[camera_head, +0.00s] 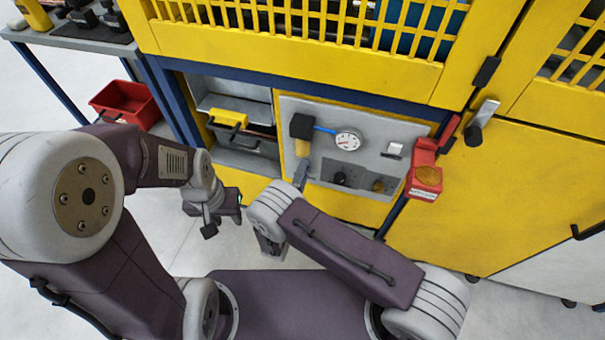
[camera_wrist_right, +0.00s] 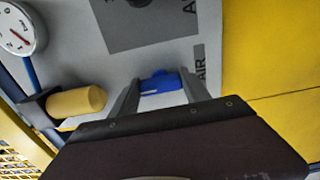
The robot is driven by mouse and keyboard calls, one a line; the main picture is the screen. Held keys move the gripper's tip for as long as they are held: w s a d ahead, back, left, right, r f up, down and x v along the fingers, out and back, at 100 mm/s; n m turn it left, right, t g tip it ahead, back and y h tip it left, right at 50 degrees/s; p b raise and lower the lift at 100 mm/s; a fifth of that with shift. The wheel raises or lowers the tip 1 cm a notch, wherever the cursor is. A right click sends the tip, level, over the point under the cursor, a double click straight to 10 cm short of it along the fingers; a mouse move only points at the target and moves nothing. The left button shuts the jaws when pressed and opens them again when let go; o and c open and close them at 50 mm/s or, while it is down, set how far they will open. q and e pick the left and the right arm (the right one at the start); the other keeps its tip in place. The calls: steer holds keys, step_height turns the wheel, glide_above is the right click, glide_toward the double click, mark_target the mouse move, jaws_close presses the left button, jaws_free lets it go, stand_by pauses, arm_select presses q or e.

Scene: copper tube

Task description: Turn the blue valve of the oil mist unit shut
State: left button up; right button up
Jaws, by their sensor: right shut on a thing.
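The blue valve (camera_wrist_right: 161,83) is in the right wrist view, on the grey panel of the oil mist unit. My right gripper (camera_wrist_right: 160,90) has one finger on each side of the valve and is shut on it. In the head view my right gripper (camera_head: 301,174) reaches up to the lower left of the grey panel (camera_head: 376,129), and the valve is hidden there. The panel carries a round gauge (camera_head: 348,140) and a yellow cylinder (camera_head: 302,148) under a black block. My left gripper (camera_head: 210,213) hangs away from the panel, with nothing seen in it; its jaw state is unclear.
A red box (camera_head: 424,178) sticks out at the panel's right edge. A recess with a yellow-handled bin (camera_head: 229,118) is at its left. A red crate (camera_head: 130,103) sits on a shelf at the far left. Yellow machine doors (camera_head: 505,190) fill the right.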

stand_by(0.5)
steer(key=o, duration=1.4)
